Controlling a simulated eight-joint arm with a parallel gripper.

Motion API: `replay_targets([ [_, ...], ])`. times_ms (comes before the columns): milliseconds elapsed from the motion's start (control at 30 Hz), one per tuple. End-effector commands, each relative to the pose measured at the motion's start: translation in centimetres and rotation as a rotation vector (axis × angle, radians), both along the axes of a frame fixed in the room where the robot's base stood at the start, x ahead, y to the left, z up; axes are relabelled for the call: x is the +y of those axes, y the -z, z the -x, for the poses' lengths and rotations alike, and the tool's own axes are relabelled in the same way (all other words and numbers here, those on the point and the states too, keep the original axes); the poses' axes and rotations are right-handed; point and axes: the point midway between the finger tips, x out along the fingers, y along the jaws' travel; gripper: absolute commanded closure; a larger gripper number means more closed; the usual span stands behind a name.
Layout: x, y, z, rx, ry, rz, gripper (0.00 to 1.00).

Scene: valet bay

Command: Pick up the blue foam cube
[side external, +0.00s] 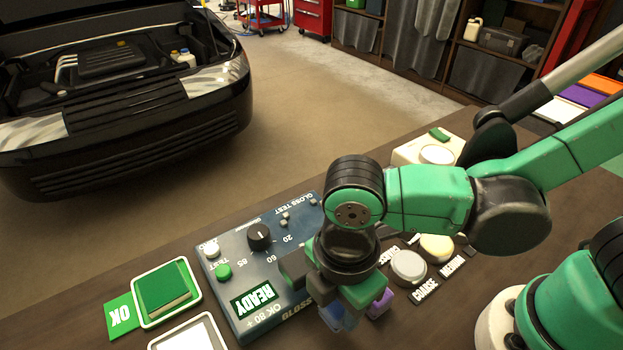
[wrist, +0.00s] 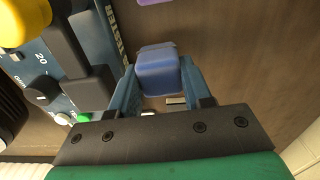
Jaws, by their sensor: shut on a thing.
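The blue foam cube (wrist: 158,76) is between the two fingers of my gripper (wrist: 158,88) in the wrist view. The fingers touch it on both sides, and my gripper is shut on it. In the side external view my gripper (side external: 345,314) points down at the front edge of the gloss tester, and the cube is hard to separate from the blue fingers there. I cannot tell whether the cube is clear of the table. A purple block (side external: 380,304) lies just right of my gripper.
The gloss tester (side external: 235,262) with knob and buttons stands left of my gripper. Round pads (side external: 408,267) and labels lie to the right. A tray with a green block (side external: 165,288) is at the left. A car (side external: 120,110) with its hood open stands beyond the table.

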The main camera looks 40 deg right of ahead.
Motion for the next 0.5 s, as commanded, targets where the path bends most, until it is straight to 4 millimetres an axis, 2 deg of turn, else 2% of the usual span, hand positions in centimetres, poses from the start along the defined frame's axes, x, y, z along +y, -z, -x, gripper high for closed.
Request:
replay_targets([
  [500, 0.0, -11.2, 0.0, 0.000, 0.000, 0.000, 1.00],
])
